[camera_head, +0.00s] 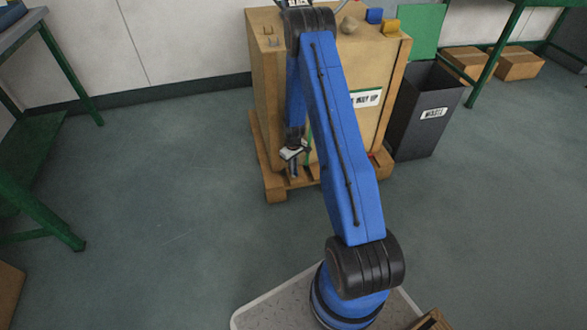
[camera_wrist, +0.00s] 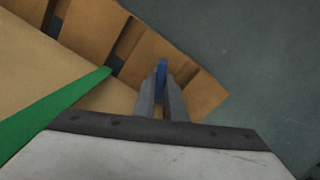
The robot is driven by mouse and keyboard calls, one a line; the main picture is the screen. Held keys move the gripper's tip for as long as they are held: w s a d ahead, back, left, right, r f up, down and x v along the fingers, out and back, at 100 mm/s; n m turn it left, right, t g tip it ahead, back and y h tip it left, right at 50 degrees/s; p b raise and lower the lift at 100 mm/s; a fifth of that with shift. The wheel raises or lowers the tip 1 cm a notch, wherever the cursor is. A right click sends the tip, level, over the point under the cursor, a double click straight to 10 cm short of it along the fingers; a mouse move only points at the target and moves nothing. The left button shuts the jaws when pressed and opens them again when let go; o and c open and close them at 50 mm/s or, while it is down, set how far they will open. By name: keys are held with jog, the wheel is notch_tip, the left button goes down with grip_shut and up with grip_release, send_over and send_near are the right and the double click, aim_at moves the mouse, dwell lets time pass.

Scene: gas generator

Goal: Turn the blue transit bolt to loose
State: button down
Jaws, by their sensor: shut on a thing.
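The blue transit bolt (camera_wrist: 161,67) shows in the wrist view as a narrow blue piece between the tips of my gripper's fingers (camera_wrist: 162,88). My gripper is shut on it, over the wooden pallet (camera_wrist: 200,92). In the head view my gripper (camera_head: 293,158) points down at the front left of the pallet (camera_head: 277,192), close to the crate's (camera_head: 275,95) lower edge. The bolt cannot be made out in the head view. Its lower part is hidden, and I cannot tell its turn position.
A green strap (camera_wrist: 60,108) runs down the crate beside my gripper. A blue block (camera_head: 374,15) and a yellow block (camera_head: 391,27) are on the crate top. A dark waste bin (camera_head: 422,112) stands right of the crate. Open floor (camera_head: 170,190) lies to the left.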

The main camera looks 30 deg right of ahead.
jog(key=shift+n, duration=0.6)
jog(key=c, duration=1.8)
grip_release()
notch_tip(320, 180, up, 17)
jog(key=shift+r, duration=0.2)
